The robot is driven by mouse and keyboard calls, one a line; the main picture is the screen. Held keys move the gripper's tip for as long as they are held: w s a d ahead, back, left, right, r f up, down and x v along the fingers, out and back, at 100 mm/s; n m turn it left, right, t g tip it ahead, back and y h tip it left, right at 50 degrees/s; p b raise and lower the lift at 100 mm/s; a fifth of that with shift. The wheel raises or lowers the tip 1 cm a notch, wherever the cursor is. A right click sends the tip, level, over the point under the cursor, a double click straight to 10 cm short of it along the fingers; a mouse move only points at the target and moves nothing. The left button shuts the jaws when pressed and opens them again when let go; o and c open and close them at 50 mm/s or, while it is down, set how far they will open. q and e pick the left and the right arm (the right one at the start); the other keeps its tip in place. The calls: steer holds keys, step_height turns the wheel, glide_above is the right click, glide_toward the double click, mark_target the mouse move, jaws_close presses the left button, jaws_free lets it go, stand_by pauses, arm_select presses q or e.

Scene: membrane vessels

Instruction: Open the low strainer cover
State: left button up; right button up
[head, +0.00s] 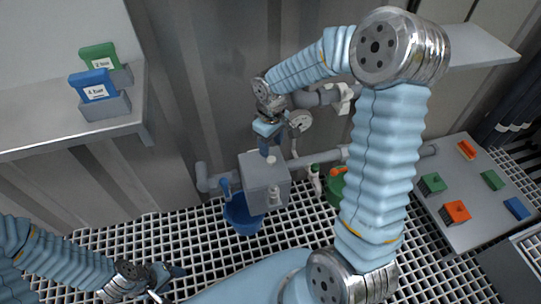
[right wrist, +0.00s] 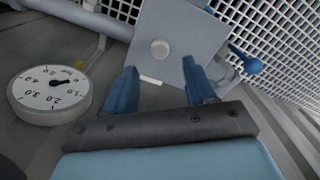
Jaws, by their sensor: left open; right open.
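A grey strainer box (head: 258,182) sits on the low pipe in the middle of the head view. A round pale knob (head: 271,160) is on its top face; the knob also shows in the right wrist view (right wrist: 160,49). The cover looks closed, though its seam is too small to make out. My right gripper (head: 268,143) is open just above and behind the box. In the right wrist view its blue fingers (right wrist: 160,85) point toward the box, with the knob beyond the tips and nothing between them. My left gripper (head: 168,280) is open and empty at the lower left, far from the box.
A pressure gauge (head: 300,120) is close to my right gripper. A blue-handled valve (head: 225,188) is left of the box, above a blue bucket (head: 242,219). A green bucket (head: 336,190) stands right.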

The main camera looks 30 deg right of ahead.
mark_target(271, 159)
step_height(271, 159, down, 6)
steer(key=shift+r+b, duration=0.1)
steer(key=shift+b, duration=0.2)
jaws_close()
